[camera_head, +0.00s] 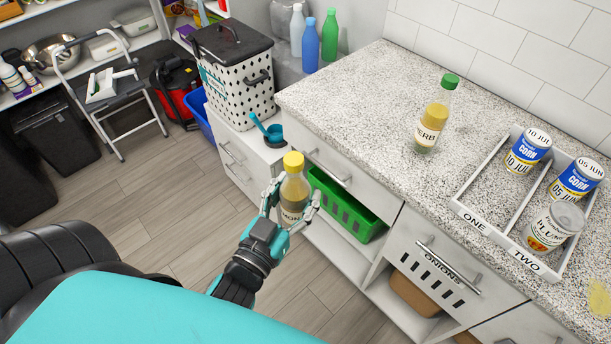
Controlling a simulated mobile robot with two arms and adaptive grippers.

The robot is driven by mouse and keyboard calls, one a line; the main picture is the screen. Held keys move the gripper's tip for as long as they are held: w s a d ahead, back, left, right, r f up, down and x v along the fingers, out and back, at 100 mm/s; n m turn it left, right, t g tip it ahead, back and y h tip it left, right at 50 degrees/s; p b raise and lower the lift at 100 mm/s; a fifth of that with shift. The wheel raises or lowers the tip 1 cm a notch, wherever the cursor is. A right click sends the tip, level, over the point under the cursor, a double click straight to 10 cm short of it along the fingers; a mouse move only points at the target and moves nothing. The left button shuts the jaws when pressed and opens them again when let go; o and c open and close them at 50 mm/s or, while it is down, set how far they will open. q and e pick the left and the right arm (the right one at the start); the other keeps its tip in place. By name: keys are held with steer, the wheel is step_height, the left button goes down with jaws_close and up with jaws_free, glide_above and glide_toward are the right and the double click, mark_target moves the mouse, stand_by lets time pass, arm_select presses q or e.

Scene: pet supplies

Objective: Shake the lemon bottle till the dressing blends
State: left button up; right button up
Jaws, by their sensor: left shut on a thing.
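The lemon bottle (294,192) has a yellow cap and a label partly covered by my fingers, with the end of a word showing. My left gripper (291,205) is shut around its lower body. The bottle is nearly upright, in the air in front of the counter's left end. Whether its dressing is blended cannot be told. A second bottle (433,116) with a green cap and a label reading HERB stands on the speckled counter (370,110). My right gripper is not in view.
A white tray (484,226) marked ONE and TWO holds several cans on the counter's right. A dotted hamper (238,85) stands on a low cabinet left of the counter. Drawers and a green basket (343,207) lie below. Floor space is open at left.

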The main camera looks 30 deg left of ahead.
arm_select(q)
steer(key=shift+r, duration=0.1)
steer(key=a, duration=0.6)
steer(key=d, duration=0.5)
steer(key=shift+d, duration=0.3)
steer(key=shift+a+r, duration=0.1)
steer(key=shift+a, duration=2.1)
steer(key=shift+c, duration=0.8)
steer(key=d, duration=0.3)
steer(key=shift+d+f, duration=0.2)
steer(key=shift+d, duration=0.15)
steer(key=shift+d+r, duration=0.15)
steer(key=shift+d, duration=0.7)
steer(key=shift+a, duration=0.4)
steer(key=shift+d, duration=0.1)
